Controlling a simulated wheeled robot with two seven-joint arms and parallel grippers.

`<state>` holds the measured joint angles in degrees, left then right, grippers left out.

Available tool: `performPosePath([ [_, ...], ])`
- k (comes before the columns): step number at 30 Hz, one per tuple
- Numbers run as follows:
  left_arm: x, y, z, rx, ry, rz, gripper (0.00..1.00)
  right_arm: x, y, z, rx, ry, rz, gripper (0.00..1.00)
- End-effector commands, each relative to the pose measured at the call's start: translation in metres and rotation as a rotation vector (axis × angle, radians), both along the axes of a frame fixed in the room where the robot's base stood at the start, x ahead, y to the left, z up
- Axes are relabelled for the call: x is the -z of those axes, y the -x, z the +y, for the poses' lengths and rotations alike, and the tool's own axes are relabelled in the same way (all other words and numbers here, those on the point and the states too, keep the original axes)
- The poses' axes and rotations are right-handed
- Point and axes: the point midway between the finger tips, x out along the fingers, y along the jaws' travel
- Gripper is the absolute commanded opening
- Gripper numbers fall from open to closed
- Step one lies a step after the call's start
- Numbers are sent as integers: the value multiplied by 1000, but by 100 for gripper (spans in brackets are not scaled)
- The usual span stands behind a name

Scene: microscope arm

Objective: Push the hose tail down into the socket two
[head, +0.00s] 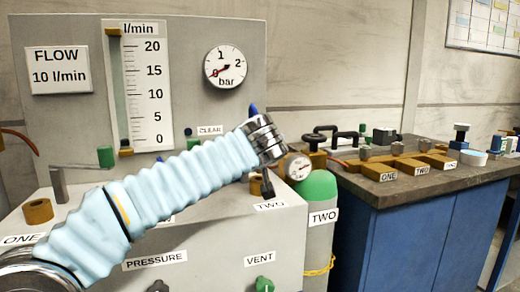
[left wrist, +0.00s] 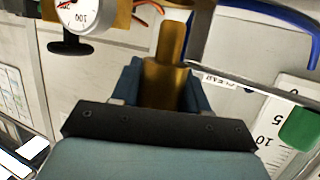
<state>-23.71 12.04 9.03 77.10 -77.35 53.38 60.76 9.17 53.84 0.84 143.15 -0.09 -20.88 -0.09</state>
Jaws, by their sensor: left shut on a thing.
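My left gripper (left wrist: 163,88) is shut on the brass hose tail (left wrist: 168,62), which stands between its blue fingers in the left wrist view. In the head view the silver wrist hides most of this gripper, and only a blue tip (head: 253,110) shows above it. The hose tail cannot be made out there. The TWO label (head: 270,205) is on the grey bench just below the wrist. A brass and dark part (head: 257,187) behind that label is partly covered, and I cannot tell whether it is socket two. My right gripper is in neither view.
A brass ring socket (head: 38,211) stands by the ONE label at the left. A green gas cylinder (head: 318,190) with a gauge (head: 298,167) is right of the bench. A flow tube panel (head: 185,65) rises behind. A blue cabinet (head: 400,240) carries brass blocks at the right.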

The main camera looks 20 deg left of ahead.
Motion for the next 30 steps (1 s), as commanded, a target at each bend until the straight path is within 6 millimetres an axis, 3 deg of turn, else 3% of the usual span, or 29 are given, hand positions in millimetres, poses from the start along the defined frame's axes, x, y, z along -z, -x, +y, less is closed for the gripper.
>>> performPosePath([
  [30,0,0,0,0,0,0,7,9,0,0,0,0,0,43],
])
